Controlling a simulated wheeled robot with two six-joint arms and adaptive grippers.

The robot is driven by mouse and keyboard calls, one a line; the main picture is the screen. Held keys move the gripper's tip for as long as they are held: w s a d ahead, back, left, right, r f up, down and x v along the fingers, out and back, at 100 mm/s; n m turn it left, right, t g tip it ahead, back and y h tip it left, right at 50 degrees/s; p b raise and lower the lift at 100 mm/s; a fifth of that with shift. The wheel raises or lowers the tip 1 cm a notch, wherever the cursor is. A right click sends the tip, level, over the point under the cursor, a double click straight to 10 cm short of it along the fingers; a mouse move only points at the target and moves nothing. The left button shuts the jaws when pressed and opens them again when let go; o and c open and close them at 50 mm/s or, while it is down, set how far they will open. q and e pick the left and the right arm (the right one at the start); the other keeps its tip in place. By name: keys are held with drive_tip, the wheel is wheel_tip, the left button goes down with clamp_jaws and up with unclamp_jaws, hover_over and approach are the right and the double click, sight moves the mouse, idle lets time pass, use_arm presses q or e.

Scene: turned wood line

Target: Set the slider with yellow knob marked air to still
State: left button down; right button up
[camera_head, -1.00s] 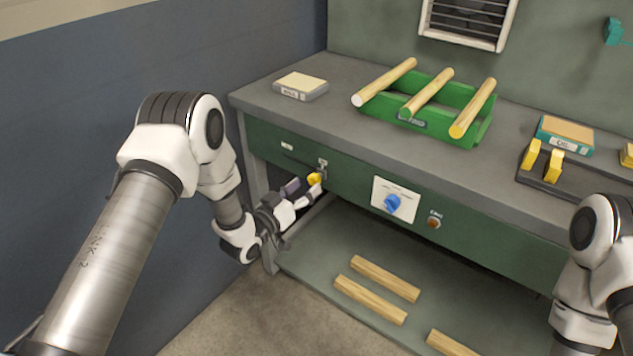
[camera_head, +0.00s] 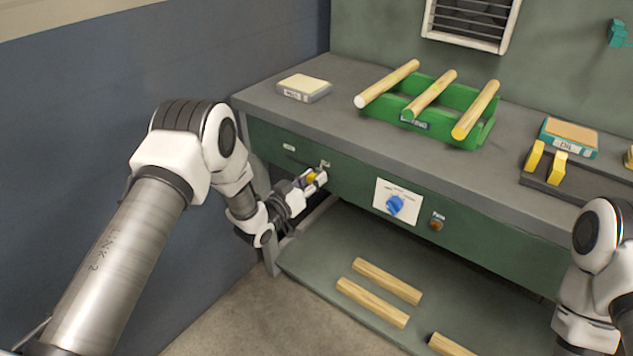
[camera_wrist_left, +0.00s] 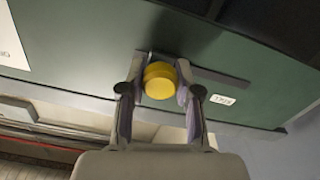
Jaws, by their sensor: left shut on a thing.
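The slider's yellow knob (camera_head: 311,176) sits on the green front panel of the bench, near the right end of its dark slot as the head view shows it. My left gripper (camera_head: 313,178) is shut on the knob, with one finger on each side. In the left wrist view the yellow knob (camera_wrist_left: 159,80) lies between the fingers of my left gripper (camera_wrist_left: 160,88), and the slot (camera_wrist_left: 215,76) runs off to the right toward a small white label (camera_wrist_left: 223,99). The label's text is too small to read surely. My right gripper is out of view; only part of that arm shows.
A white plate with a blue dial (camera_head: 395,205) and a round orange-brown button (camera_head: 436,225) sit right of the slider. A green rack (camera_head: 470,128) with wooden rods stands on the bench (camera_head: 335,120). Loose wood pieces (camera_head: 388,281) lie on the lower shelf.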

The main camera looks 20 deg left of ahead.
sight(288, 156)
use_arm(q)
drive_tip(key=w+a, duration=0.1)
drive_tip(key=a, duration=0.2)
drive_tip(key=w+a+b, duration=0.1)
drive_tip(key=a, duration=0.2)
drive_tip(key=w+a+b, duration=0.1)
drive_tip(key=a, duration=0.3)
drive_tip(key=shift+w, duration=0.3)
drive_tip(key=shift+w+a, duration=0.15)
drive_tip(key=shift+a, duration=0.1)
drive_tip(key=shift+r, duration=0.15)
drive_tip(key=c, duration=1.1)
unclamp_jaws()
drive_tip(key=o, duration=0.3)
drive_tip(key=shift+a, duration=0.1)
